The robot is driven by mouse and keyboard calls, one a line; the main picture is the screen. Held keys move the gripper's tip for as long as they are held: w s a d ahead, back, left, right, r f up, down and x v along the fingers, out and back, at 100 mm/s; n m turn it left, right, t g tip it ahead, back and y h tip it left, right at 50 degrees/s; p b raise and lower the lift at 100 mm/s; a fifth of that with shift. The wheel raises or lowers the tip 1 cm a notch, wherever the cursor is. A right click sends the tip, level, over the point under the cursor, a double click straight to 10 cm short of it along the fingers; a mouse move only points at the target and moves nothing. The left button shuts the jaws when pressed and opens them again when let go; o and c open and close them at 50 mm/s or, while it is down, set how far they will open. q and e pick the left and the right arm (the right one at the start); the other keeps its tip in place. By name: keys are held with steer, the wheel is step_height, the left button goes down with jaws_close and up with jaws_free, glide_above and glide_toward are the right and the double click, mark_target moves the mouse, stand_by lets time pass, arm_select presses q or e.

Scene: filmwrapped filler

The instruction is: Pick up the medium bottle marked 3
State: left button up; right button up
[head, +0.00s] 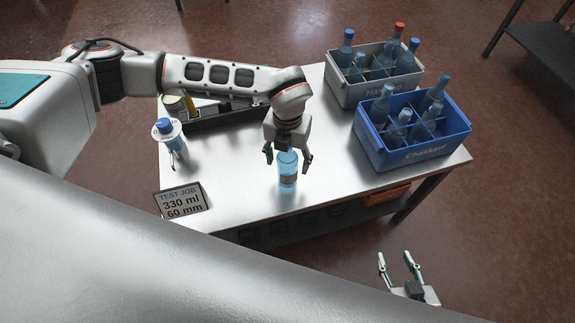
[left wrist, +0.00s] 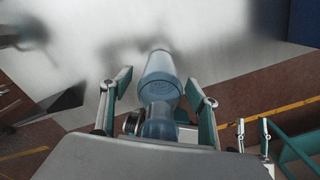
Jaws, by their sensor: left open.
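A clear blue bottle (head: 288,183) stands upright and alone near the front middle of the metal table. It has a small dark mark on its side that I cannot read as a 3. My left gripper (head: 289,158) comes down over its top, with open fingers on either side. In the left wrist view the bottle (left wrist: 160,76) lies between the two spread fingers, with a gap on both sides. My right gripper (head: 393,256) is open and empty, off the front right of the table.
A grey crate (head: 345,98) and a blue crate (head: 415,158) hold several bottles at the right. A dark tray (head: 215,120) lies at the back left. A white, blue-topped container (head: 168,134) and a "330 ml 60 mm" sign (head: 182,201) stand left. The table around the bottle is clear.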

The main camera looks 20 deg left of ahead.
arm_select(q)
steer(key=c, duration=1.2)
steer(key=shift+r, duration=0.1)
